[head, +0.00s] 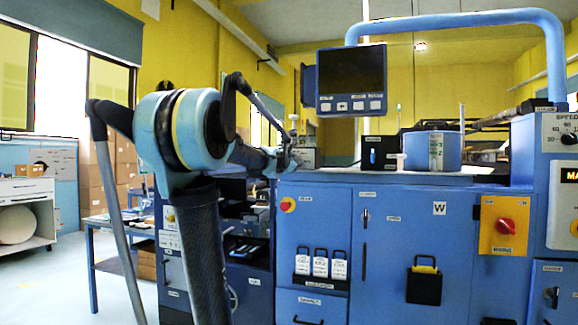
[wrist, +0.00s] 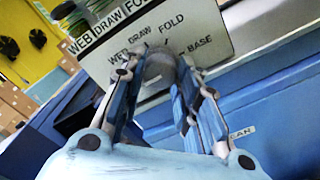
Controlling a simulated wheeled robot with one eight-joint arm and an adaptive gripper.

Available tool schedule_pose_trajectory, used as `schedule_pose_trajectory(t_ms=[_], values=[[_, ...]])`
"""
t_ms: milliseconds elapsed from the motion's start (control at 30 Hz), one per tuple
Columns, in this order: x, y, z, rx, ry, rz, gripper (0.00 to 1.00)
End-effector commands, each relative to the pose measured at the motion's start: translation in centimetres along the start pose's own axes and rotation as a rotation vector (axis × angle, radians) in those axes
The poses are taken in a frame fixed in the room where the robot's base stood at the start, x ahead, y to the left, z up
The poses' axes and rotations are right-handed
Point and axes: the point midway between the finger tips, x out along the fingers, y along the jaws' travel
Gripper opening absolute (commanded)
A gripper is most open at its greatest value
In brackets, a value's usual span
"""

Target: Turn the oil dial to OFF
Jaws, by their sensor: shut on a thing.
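In the wrist view a round grey dial (wrist: 158,68) sits on a pale panel (wrist: 221,38) with the words WEB, DRAW, FOLD and BASE around it. I can read neither OIL nor OFF, and the dial's pointer is hidden. My gripper (wrist: 159,80) is shut on this dial, one blue-and-grey finger on each side. In the head view my gripper (head: 290,155) is at the left end of the blue machine's top, by a small pale box (head: 308,157). The dial is hidden there.
The blue machine (head: 400,235) fills the right, with a red knob on a yellow plate (head: 505,226). A black screen (head: 351,79) hangs above. A blue pot (head: 432,152) and a black box (head: 380,153) stand on top, right of my gripper. Open floor shows at left.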

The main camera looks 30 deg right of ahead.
Motion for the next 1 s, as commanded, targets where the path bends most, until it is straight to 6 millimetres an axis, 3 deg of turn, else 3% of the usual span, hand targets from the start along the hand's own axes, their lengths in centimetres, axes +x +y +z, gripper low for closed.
schedule_pose_trajectory(t_ms=[333, 367, 433, 467, 833, 1000], values=[[0.0, 0.0, 0.1, -0.003, -0.001, -0.001, 0.05], [0.0, 0.0, 0.1, -0.003, -0.001, -0.001, 0.31], [0.0, 0.0, 0.1, -0.003, -0.001, -0.001, 0.47], [0.0, 0.0, 0.1, -0.003, -0.001, -0.001, 0.50], [-0.2, 0.0, 0.0, -0.002, 0.000, 0.000, 0.50], [-1.4, 0.1, 0.0, -0.003, 0.000, 0.000, 0.50]])
